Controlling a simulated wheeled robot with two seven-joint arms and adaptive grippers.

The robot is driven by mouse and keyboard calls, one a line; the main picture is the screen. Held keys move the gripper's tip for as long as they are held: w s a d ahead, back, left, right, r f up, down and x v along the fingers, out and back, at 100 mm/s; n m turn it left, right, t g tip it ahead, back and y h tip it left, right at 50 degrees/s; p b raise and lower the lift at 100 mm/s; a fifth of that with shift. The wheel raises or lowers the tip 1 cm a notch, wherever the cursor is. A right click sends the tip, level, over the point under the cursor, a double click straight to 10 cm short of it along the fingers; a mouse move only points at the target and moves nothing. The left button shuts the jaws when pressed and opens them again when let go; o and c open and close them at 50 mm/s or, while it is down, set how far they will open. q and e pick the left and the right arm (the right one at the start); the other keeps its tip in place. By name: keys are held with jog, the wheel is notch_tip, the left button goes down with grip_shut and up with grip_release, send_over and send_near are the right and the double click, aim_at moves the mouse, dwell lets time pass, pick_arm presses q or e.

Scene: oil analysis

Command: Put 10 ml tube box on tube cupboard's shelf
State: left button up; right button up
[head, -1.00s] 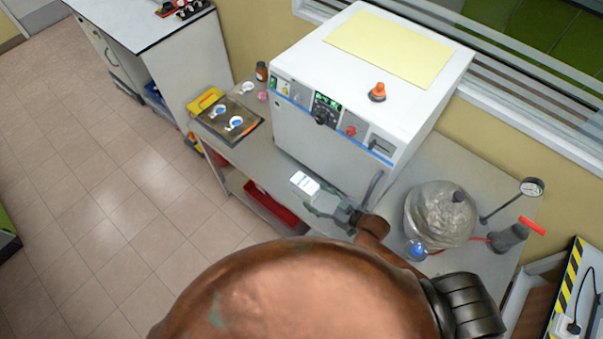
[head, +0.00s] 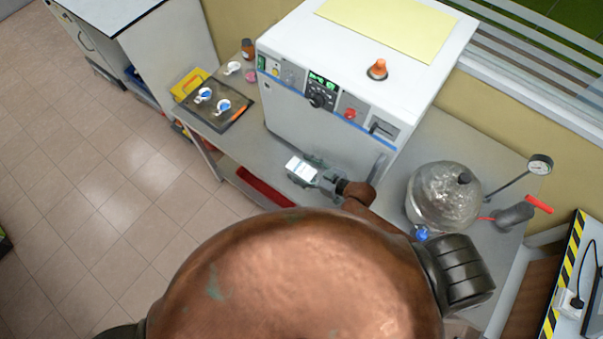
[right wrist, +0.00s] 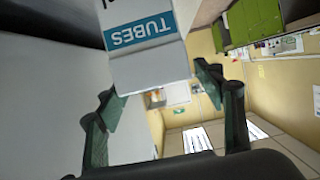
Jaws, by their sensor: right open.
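The 10 ml tube box (head: 301,169) is a small white box near the front of the bench in the head view. In the right wrist view the box (right wrist: 148,45) shows a blue-green label reading TUBES. My right gripper (head: 318,173) is at the box. Its two dark fingers (right wrist: 163,92) are spread, one on each side of the box's near end, with gaps visible. I cannot tell whether the box rests on the bench. My left gripper is not in view. No tube cupboard shelf can be made out for certain.
A white machine (head: 330,118) stands just behind the box. A glass vessel (head: 442,195) with a gauge (head: 540,164) is to the right. A dark tray (head: 217,103) lies to the left. A red bin (head: 262,187) is on the bench's lower level. The floor (head: 90,200) at left is clear.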

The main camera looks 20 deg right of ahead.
aim_at(291, 164)
jog(key=x, duration=0.3)
jog(key=p+x, duration=0.1)
jog(key=x, duration=0.2)
jog(key=shift+s+f, duration=0.2)
jog(key=shift+f, duration=0.1)
jog(key=shift+d, duration=0.1)
jog(key=shift+c, duration=0.3)
jog(key=c, duration=1.3)
jog(key=shift+c, duration=1.1)
jog(key=shift+r, duration=0.15)
